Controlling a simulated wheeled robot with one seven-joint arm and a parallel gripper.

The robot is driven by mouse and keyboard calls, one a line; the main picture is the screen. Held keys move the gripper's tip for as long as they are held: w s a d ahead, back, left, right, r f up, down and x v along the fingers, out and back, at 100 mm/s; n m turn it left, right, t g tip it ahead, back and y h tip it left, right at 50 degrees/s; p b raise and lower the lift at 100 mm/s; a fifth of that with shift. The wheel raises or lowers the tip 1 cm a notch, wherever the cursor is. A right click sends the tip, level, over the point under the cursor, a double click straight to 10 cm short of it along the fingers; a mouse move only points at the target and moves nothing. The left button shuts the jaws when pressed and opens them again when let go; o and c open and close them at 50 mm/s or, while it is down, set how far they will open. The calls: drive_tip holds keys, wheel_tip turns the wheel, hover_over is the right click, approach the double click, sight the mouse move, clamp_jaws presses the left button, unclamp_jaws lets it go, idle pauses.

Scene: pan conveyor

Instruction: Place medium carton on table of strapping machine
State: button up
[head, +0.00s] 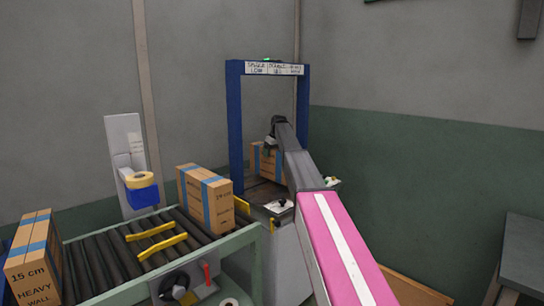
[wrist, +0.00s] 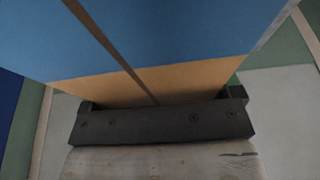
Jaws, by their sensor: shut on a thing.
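A brown carton with blue tape (head: 262,166) is inside the blue arch of the strapping machine (head: 236,130). My gripper (head: 270,146) is shut on this carton at its upper part, partly hidden by my arm. In the wrist view the carton (wrist: 190,78) fills the space between the dark jaws of my gripper (wrist: 160,98), with a wide blue band across it. The carton is upright over the dark machine table (head: 262,194). I cannot tell whether its bottom touches the table. My arm hides its right side.
Two other taped cartons stand on the roller conveyor (head: 100,262): a larger one (head: 205,198) near the machine and one marked 15 cm, heavy wall (head: 34,262) at left. Yellow guides (head: 155,240) cross the rollers. A tape dispenser (head: 140,186) stands behind. A grey table (head: 524,250) is at right.

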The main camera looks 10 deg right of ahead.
drive_tip(key=shift+f, duration=0.75)
drive_tip(key=o, duration=1.6)
drive_tip(key=shift+f, duration=0.15)
drive_tip(key=shift+c, duration=0.2)
drive_tip(key=v, duration=1.2)
